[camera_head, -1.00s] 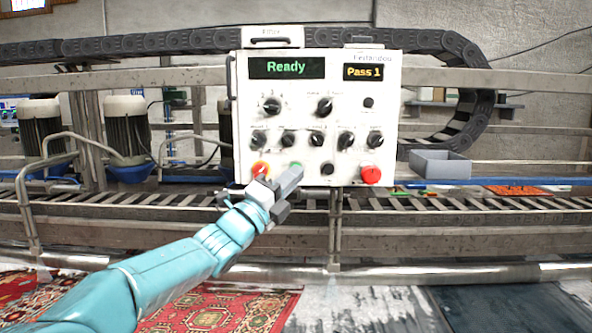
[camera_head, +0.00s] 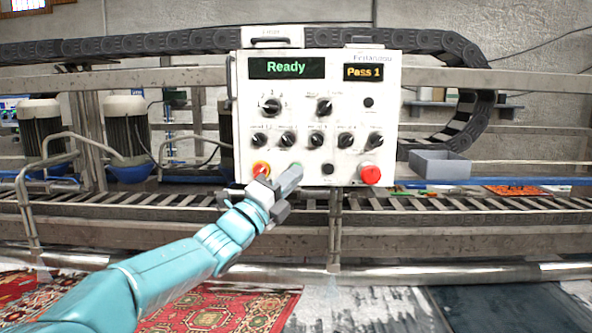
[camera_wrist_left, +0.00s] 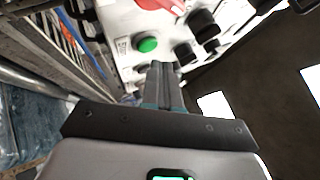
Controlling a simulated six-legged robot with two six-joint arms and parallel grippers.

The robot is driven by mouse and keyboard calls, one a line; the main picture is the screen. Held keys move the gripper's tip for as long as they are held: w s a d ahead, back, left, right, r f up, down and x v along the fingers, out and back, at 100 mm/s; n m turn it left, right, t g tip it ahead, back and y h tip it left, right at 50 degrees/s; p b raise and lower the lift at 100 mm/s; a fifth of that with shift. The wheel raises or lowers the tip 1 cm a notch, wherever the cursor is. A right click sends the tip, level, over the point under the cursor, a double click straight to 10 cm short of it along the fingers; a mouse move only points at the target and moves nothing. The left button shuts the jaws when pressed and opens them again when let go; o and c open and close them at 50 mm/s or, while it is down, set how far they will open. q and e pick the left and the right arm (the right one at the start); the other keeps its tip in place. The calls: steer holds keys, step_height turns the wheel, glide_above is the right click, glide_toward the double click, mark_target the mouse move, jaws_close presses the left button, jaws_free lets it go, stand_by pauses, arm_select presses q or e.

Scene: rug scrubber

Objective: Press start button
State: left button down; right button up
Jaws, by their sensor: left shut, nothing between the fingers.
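The white control panel (camera_head: 220,75) is not what I point at by its frame; its face (camera_head: 300,100) shows "Ready" in green and "Pass 1" in orange. In the left wrist view the green button (camera_wrist_left: 148,44) shows clear, just beyond and slightly left of the fingertips (camera_wrist_left: 163,68). My left gripper is shut and empty, with its tips close to the panel. I cannot tell whether they touch it. My right gripper is not in view.
A red knob (camera_head: 371,175) is at the panel's lower right. Several black knobs (camera_head: 317,139) sit above. A grey bin (camera_head: 440,164) stands right of the panel.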

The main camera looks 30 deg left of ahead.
arm_select(q)
steer(key=shift+w+a, duration=0.25)
steer(key=shift+w, duration=0.1)
